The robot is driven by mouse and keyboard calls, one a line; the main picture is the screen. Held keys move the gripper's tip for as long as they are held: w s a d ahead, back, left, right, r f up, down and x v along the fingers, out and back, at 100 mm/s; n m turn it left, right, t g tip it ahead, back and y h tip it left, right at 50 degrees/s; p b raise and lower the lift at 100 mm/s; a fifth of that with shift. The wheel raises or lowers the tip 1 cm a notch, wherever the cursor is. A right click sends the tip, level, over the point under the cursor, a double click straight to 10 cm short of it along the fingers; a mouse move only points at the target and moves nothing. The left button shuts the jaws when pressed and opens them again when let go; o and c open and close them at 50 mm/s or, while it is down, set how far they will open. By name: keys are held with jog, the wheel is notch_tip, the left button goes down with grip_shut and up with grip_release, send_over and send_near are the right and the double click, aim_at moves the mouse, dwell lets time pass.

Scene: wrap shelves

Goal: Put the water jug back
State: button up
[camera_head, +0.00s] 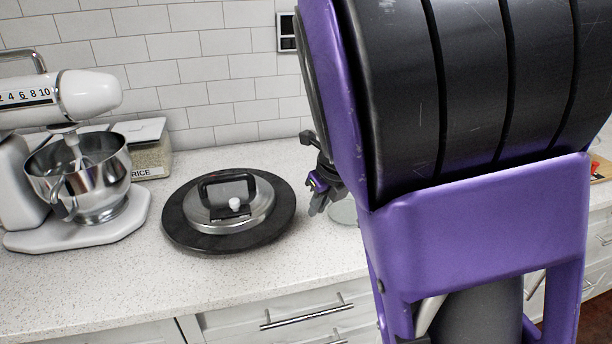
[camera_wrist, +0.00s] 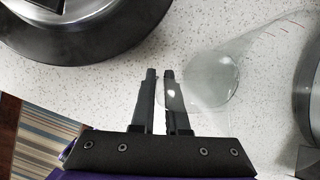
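The water jug (camera_wrist: 212,80) is clear glass with thin measuring marks and lies just right of my fingers in the wrist view. Part of its glass also shows beside my gripper in the head view (camera_head: 344,212). My gripper (camera_wrist: 160,76) has its two dark fingers close together, with a narrow gap, and the jug's near glass edge, likely its handle, lies at the fingers. The exact contact is hard to see through the glass. In the head view, my gripper (camera_head: 319,196) is over the counter, and my arm hides most of the jug.
A round dark disc with a metal lid (camera_head: 228,222) lies left of my gripper on the speckled counter (camera_head: 110,290). A white stand mixer (camera_head: 92,95) and a rice container (camera_head: 150,150) stand further left. The tiled wall is behind. A striped rug shows below the counter edge.

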jog(key=o, duration=0.4)
jog(key=shift+p+v, duration=4)
jog(key=shift+v, duration=2.1)
